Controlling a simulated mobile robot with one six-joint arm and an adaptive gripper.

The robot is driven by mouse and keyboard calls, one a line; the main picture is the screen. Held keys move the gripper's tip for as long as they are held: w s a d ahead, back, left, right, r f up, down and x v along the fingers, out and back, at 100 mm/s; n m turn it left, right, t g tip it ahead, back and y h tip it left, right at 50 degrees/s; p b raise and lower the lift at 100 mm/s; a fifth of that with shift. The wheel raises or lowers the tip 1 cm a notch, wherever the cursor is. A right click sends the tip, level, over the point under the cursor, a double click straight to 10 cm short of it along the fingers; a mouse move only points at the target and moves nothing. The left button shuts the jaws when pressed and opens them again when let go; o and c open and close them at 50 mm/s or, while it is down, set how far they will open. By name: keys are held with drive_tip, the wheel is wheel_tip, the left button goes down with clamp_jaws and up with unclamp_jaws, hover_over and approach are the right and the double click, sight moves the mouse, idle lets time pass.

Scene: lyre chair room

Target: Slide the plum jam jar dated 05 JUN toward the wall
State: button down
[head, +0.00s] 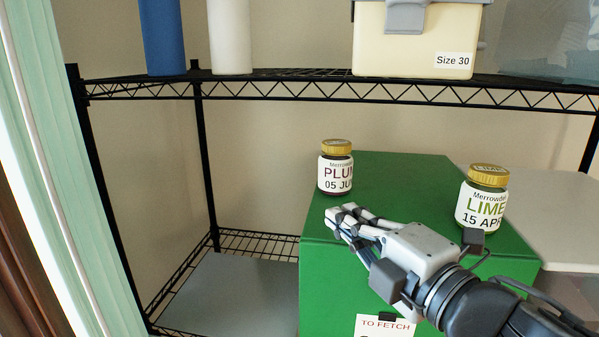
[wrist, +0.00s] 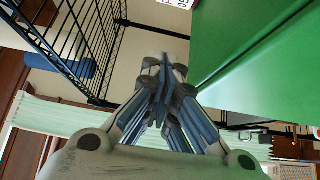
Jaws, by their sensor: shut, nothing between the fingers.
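The plum jam jar (head: 336,167) with a gold lid and a label reading "PLUM 05 JU" stands upright on the green box top (head: 400,185), near its left edge. In the wrist view only a small piece of a white label (wrist: 180,2) shows at the top edge. My gripper (head: 340,216) is shut and empty, just in front of the plum jar and apart from it, over the front left part of the box top. The shut fingers also show in the wrist view (wrist: 165,65).
A lime jar (head: 482,199) dated 15 APR stands on the right of the box top, close to my wrist. A black wire shelf (head: 300,88) runs above, holding a blue cylinder (head: 162,38), a white cylinder (head: 230,36) and a "Size 30" box (head: 412,45). The wall is behind.

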sight(335, 167)
drive_tip(key=x, duration=1.9)
drive_tip(key=d+p, duration=0.2)
drive_tip(key=d, duration=0.2)
drive_tip(key=shift+s+d+p, duration=0.2)
drive_tip(key=shift+d+p, duration=0.05)
drive_tip(key=shift+p, duration=0.1)
drive_tip(key=shift+w+d+b, duration=0.2)
drive_tip(key=shift+d+b, duration=0.3)
drive_tip(key=shift+d, duration=0.35)
